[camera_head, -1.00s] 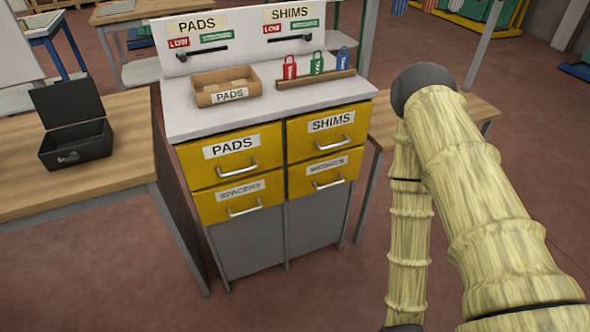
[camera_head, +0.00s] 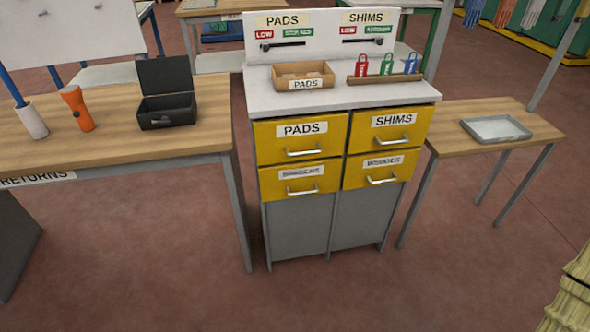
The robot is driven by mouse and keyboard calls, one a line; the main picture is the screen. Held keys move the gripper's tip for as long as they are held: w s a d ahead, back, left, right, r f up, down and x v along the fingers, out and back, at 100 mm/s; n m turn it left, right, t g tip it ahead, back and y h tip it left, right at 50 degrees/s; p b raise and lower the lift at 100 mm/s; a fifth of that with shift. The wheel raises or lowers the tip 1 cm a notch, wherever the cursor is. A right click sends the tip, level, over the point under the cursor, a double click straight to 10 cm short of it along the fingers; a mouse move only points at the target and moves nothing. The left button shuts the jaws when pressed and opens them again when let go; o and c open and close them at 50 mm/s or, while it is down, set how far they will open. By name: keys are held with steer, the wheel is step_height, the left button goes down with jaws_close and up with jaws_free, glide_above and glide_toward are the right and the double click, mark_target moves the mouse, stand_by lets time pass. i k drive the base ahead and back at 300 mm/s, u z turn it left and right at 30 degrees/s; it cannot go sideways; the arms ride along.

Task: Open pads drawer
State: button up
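The pads drawer (camera_head: 275,147) is the yellow upper left drawer of the cabinet, with a white PADS label and a silver bar handle (camera_head: 303,153). It looks closed, its front level with the drawers around it. The shims drawer (camera_head: 420,124) is to its right. A spacers drawer (camera_head: 272,190) is below it, and another labelled drawer (camera_head: 358,170) is at lower right; both look closed. My gripper is out of view.
A PADS box (camera_head: 290,84) and colored tags (camera_head: 387,65) sit on the cabinet top (camera_head: 350,98). A wooden table (camera_head: 60,143) at left holds a black case (camera_head: 168,110) and an orange flashlight (camera_head: 78,109). A side table (camera_head: 465,146) at right bears a grey tray (camera_head: 497,128). Floor in front is clear.

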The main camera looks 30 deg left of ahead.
mark_target(293, 138)
steer(key=k, duration=0.4)
steer(key=u, duration=0.85)
steer(key=i, duration=0.5)
steer(key=u, duration=0.05)
